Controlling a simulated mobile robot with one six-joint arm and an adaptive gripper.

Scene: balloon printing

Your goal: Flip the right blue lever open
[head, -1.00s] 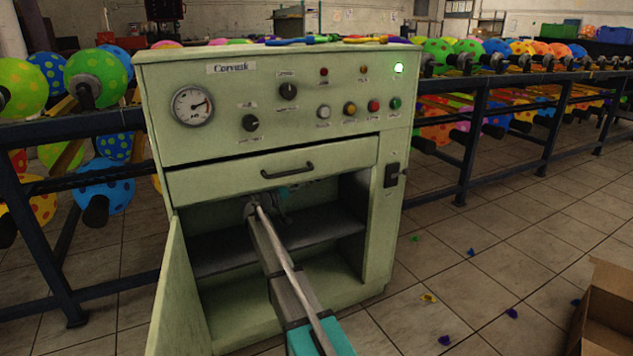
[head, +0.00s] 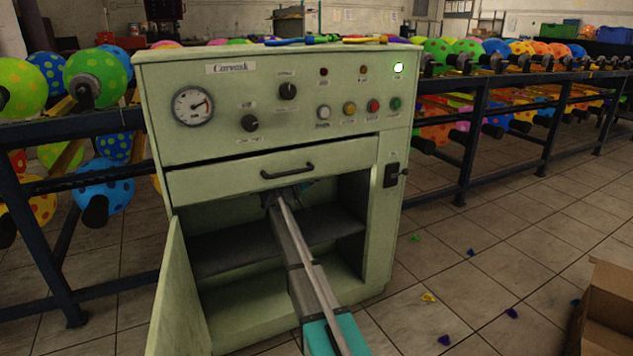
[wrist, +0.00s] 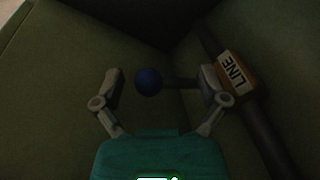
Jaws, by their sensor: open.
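The blue lever (wrist: 150,81) shows in the wrist view as a round blue knob on a dark stem. The stem runs right, behind the right finger, toward a pipe with a tag (wrist: 232,72) reading "LINE". My gripper (wrist: 161,88) is open, with the blue knob between its fingers, nearer the left one. I cannot tell whether either finger touches the lever. In the head view my arm reaches into the open cabinet under the drawer, and the lever and my fingertips are hidden there.
The green machine (head: 255,150) has a drawer (head: 285,172) just above my arm. Its open door (head: 178,290) stands at the left. A shelf (head: 225,250) crosses the cabinet below the arm. A cardboard box (head: 608,310) is at the lower right.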

